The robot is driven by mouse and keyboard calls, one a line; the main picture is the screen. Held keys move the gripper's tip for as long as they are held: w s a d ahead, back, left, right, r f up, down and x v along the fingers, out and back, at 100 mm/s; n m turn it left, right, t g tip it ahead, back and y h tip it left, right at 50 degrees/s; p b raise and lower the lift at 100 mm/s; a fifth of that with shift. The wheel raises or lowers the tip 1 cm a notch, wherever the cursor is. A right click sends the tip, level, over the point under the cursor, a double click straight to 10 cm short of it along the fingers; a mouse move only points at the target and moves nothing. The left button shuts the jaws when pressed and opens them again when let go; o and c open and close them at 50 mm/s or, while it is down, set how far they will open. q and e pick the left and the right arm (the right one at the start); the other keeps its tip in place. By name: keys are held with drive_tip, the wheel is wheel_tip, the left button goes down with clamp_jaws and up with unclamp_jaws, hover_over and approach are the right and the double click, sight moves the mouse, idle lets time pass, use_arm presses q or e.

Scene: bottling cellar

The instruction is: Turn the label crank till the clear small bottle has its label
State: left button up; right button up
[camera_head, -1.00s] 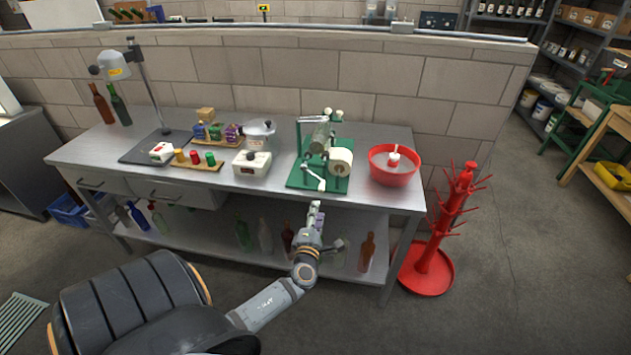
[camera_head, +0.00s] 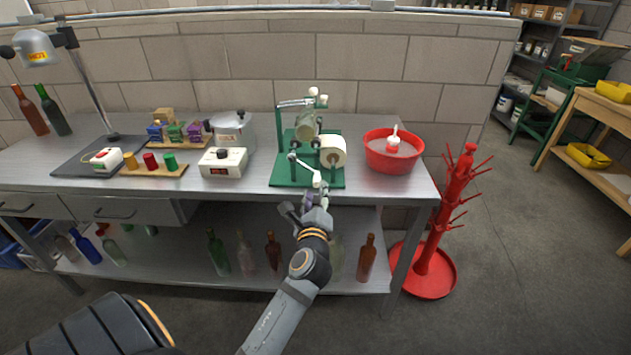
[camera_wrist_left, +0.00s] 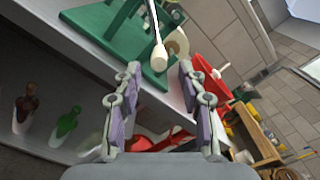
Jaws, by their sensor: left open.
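The green labelling machine (camera_head: 283,176) stands on the steel bench, with a roll of labels (camera_head: 333,151) on its right side. The label crank (camera_head: 305,171) is a pale arm at the front with a white knob, and the knob also shows in the left wrist view (camera_wrist_left: 159,57). My left gripper (camera_head: 318,193) is just below the knob at the bench's front edge. In the left wrist view its fingers (camera_wrist_left: 158,85) are apart, empty, with the knob beyond them. My right gripper is not in view.
A red bowl (camera_head: 391,168) stands right of the machine, a white box with a dark knob (camera_head: 222,171) left of it. Several bottles stand on the lower shelf (camera_head: 200,263). A red bottle tree (camera_head: 436,220) stands on the floor at the right.

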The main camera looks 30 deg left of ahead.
sight(316, 187)
use_arm(q)
drive_tip(key=x, duration=0.6)
drive_tip(key=shift+a, duration=0.1)
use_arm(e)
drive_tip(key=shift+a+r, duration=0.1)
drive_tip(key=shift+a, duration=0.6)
use_arm(q)
drive_tip(key=shift+c, duration=0.2)
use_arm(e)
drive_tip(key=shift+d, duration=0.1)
use_arm(q)
clamp_jaws()
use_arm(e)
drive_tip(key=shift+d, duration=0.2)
